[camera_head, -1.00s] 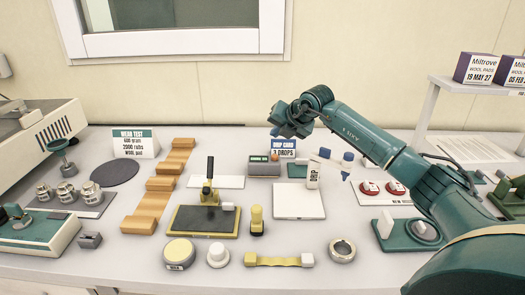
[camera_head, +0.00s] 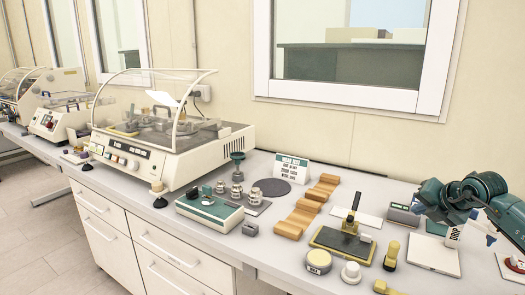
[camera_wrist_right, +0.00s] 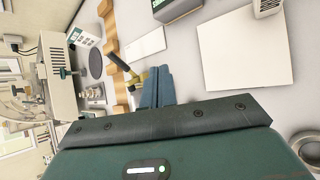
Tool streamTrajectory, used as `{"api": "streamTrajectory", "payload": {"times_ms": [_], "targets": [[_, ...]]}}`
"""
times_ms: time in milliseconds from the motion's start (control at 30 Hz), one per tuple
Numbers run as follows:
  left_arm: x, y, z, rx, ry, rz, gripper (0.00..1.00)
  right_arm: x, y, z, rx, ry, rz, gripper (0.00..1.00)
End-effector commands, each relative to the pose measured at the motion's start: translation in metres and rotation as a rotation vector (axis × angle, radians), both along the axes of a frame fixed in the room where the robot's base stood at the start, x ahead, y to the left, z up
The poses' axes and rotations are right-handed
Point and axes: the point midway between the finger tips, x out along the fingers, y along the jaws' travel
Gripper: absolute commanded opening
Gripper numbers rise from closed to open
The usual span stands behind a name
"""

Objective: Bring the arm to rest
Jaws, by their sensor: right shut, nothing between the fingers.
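My right arm comes in from the right edge in the head view, its teal links raised over the bench. Its right gripper (camera_head: 455,213) is above the right part of the bench, over a white board (camera_head: 432,254), and is shut and empty. In the right wrist view, the blue-grey fingers (camera_wrist_right: 157,88) are together with nothing held. My left gripper is not in view.
A clear-lidded machine (camera_head: 165,135) stands on the bench at left. A teal device (camera_head: 209,208), a dark disc (camera_head: 271,187), wooden steps (camera_head: 307,207) and a black pad in a yellow frame (camera_head: 342,243) lie in front. The bench edge runs along the front.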

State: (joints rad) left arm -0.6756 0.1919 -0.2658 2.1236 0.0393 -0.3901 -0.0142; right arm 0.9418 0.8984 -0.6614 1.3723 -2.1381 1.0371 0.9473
Motion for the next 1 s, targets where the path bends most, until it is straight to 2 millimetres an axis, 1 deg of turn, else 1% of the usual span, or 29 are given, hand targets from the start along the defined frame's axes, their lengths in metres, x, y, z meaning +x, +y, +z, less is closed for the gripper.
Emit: {"api": "streamTrajectory", "payload": {"times_ms": [33,67,100,167,200,267,300,333,400,467,500,567,600,667,700,767,800,867,900,1000], "targets": [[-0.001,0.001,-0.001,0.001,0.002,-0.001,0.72,0.0,0.043,-0.013,0.077,-0.034,0.091,0.0],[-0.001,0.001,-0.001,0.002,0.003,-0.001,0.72,0.0,0.061,-0.015,0.121,-0.061,0.131,0.0],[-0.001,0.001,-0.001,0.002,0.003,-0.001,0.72,-0.002,0.086,-0.017,0.185,-0.1,0.181,0.0],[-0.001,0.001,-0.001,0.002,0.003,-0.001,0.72,-0.007,0.126,-0.018,0.299,-0.163,0.251,0.0],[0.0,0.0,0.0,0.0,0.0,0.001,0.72,-0.013,0.153,-0.016,0.389,-0.212,0.293,0.0],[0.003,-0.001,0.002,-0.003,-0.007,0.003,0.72,-0.027,0.194,-0.009,0.557,-0.297,0.337,0.0],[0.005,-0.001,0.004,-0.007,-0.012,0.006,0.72,-0.038,0.215,-0.002,0.68,-0.359,0.344,0.0],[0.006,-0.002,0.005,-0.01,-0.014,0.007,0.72,-0.046,0.227,0.005,0.774,-0.407,0.334,0.0],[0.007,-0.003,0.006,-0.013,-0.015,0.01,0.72,-0.064,0.241,0.02,0.988,-0.507,0.263,0.0],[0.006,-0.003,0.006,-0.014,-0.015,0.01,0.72,-0.077,0.24,0.027,1.158,-0.577,0.149,0.0],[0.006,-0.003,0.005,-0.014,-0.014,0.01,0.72,-0.085,0.233,0.027,1.26,-0.612,0.048,0.0],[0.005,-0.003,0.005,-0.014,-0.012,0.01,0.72,-0.097,0.216,0.019,1.39,-0.644,-0.136,0.0],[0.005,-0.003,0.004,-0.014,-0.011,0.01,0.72,-0.106,0.204,0.009,1.46,-0.652,-0.276,0.0],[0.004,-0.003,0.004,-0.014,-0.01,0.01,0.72,-0.123,0.184,-0.015,1.539,-0.635,-0.506,0.0],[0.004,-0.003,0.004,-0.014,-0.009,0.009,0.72,-0.136,0.172,-0.036,1.57,-0.606,-0.669,0.0],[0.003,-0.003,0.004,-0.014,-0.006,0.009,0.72,-0.162,0.158,-0.07,1.588,-0.535,-0.91,0.0],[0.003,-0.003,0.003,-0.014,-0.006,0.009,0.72,-0.18,0.153,-0.092,1.583,-0.477,-1.055,0.0],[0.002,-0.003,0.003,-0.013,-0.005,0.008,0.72,-0.207,0.149,-0.12,1.557,-0.384,-1.236,0.0],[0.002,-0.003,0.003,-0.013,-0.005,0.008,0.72,-0.224,0.149,-0.135,1.536,-0.323,-1.332,0.0],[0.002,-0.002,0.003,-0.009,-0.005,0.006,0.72,-0.262,0.152,-0.164,1.476,-0.182,-1.515,0.0]]}}
